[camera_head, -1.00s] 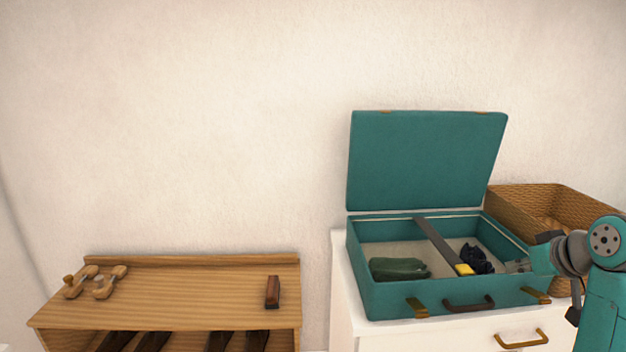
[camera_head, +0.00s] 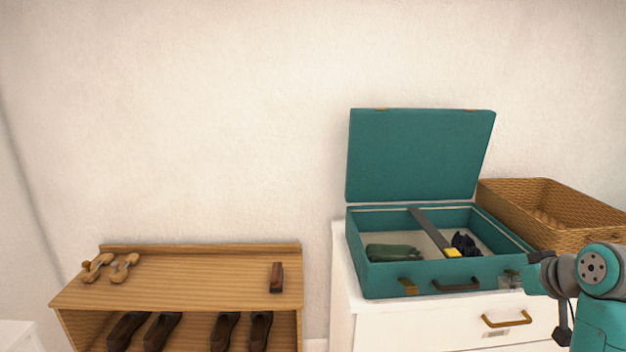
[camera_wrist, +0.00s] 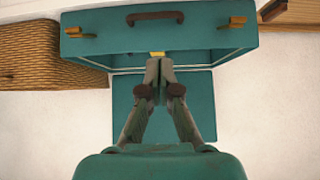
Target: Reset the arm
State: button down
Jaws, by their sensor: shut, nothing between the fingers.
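My arm reaches in from the right edge of the head view. My gripper (camera_head: 510,279) is in front of the right front corner of an open teal suitcase (camera_head: 385,284). In the wrist view my gripper (camera_wrist: 159,64) shows with its two fingers together and nothing between them. The suitcase (camera_wrist: 205,42) fills the upper middle there, with its handle and latches. Its lid (camera_head: 420,155) stands up at the back.
The suitcase holds a green cloth item (camera_head: 392,252), a dark crumpled item (camera_head: 464,243) and a strap with a yellow end (camera_head: 432,232). It stands on a white drawer cabinet (camera_head: 400,328). A wicker basket (camera_head: 575,238) is at right. A wooden shoe shelf (camera_head: 200,270) is at left.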

jog(key=s+a+f+m+t, duration=0.1)
jog(key=s+a+f, duration=0.25)
jog(key=f, duration=0.45)
jog(key=s+a+f, duration=0.2)
jog(key=a+f, duration=0.2)
jog(key=f, duration=0.3)
jog(key=s+a+f+m+t, duration=0.1)
jog(key=s+a+f, duration=0.15)
jog(key=f, duration=0.55)
jog(key=s+a+f+h, duration=0.1)
jog(key=s+a+f, duration=0.45)
jog(key=s, duration=0.25)
jog(key=s+a+f+t, duration=0.1)
jog(key=s+a, duration=0.1)
jog(key=s, duration=0.6)
jog(key=s+a+f+t, duration=0.1)
jog(key=s+a+f, duration=0.1)
jog(key=s, duration=0.6)
jog(key=s+a+r+n, duration=0.1)
jog(key=s+r, duration=0.3)
jog(key=s, duration=0.4)
jog(key=s+a+r+t, duration=0.1)
jog(key=s+r, duration=0.3)
jog(key=s, duration=0.4)
jog(key=shift+s+a+r+n+y, duration=0.3)
jog(key=shift+s+a+r+n, duration=0.05)
jog(key=shift+s+a+n, duration=0.05)
